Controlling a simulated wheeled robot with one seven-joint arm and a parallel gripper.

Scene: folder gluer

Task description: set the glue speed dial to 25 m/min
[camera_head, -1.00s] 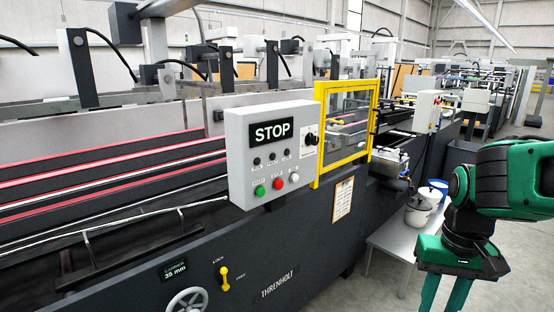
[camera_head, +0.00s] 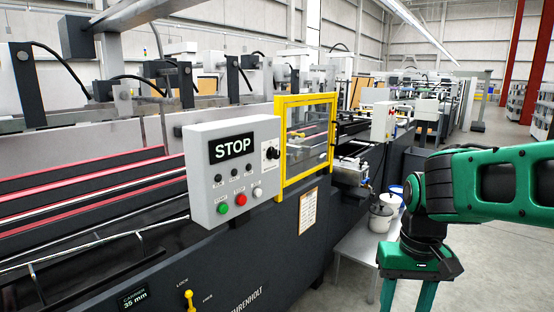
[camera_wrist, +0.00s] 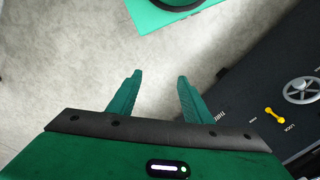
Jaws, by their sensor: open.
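A grey control box (camera_head: 203,190) with a STOP display (camera_head: 232,147) stands on the machine in the head view. It has a black rotary dial (camera_head: 271,153) on its right side; its markings are too small to read. A smaller grey box (camera_head: 384,122) is farther along the machine, with a red part and no readable scale. I cannot tell which control is the glue speed dial. My gripper (camera_wrist: 160,76) is open and empty, pointing down over bare floor, well to the right of the machine and touching nothing.
A yellow-framed guard (camera_head: 279,150) stands beside the control box. White buckets (camera_head: 381,217) rest on a low grey table (camera_head: 357,245) beside the machine. A yellow lock lever (camera_head: 189,299) and a handwheel (camera_wrist: 302,90) are on the machine's front. Floor at the right is clear.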

